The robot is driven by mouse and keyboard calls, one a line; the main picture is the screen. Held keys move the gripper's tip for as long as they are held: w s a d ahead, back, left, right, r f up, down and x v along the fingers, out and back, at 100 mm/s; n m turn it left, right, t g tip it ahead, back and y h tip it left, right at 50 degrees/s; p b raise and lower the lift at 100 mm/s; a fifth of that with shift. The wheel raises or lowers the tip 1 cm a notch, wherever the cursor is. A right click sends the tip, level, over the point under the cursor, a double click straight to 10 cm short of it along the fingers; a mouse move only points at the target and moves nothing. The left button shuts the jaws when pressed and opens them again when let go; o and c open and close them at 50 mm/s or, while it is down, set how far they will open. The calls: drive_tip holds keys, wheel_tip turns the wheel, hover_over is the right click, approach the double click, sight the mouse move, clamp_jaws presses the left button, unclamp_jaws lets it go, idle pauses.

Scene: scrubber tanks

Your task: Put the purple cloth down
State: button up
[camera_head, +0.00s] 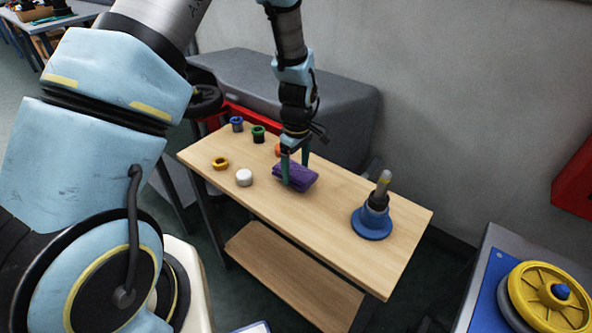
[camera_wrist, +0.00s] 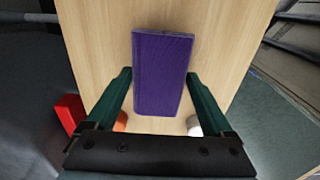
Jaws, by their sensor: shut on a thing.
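The purple cloth (camera_head: 301,178) is a folded block over the middle of the wooden table (camera_head: 345,239). My gripper (camera_head: 295,172) points down with its dark green fingers on either side of the cloth and is shut on it. In the wrist view the cloth (camera_wrist: 162,75) lies between the fingertips of my gripper (camera_wrist: 159,76), its long side running away from the palm. I cannot tell whether the cloth's underside touches the table or hangs just above it.
A blue-based tool (camera_head: 371,221) stands to the right on the table. A white round piece (camera_head: 244,177), a yellow ring (camera_head: 220,163), a green spool (camera_head: 258,134), a blue spool (camera_head: 236,123) and a partly hidden orange piece are to the left. Bare wood lies in front of the cloth.

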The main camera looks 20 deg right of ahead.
sight(297, 171)
drive_tip(key=shift+f, duration=0.9)
drive_tip(key=shift+f, duration=0.1)
drive_tip(key=o, duration=1.2)
wheel_tip(297, 171, up, 12)
drive_tip(key=b, duration=0.3)
drive_tip(key=w+a+r+m, duration=0.1)
drive_tip(key=a+r, duration=0.1)
drive_tip(key=a, duration=0.6)
drive_tip(key=w+a+r+m, duration=0.1)
drive_tip(key=a+r+m, duration=0.15)
drive_tip(key=a, duration=0.55)
drive_tip(key=s+a+m, duration=0.1)
drive_tip(key=s+a, duration=0.1)
drive_tip(key=a, duration=0.2)
drive_tip(key=s+a+r+m+t, duration=0.1)
drive_tip(key=s+a, duration=0.1)
drive_tip(key=a, duration=0.3)
drive_tip(key=s+a+r+m, duration=0.1)
drive_tip(key=a, duration=0.4)
drive_tip(key=shift+s+a+r+m, duration=0.15)
drive_tip(key=shift+s+r+m, duration=0.1)
drive_tip(key=shift+s, duration=0.15)
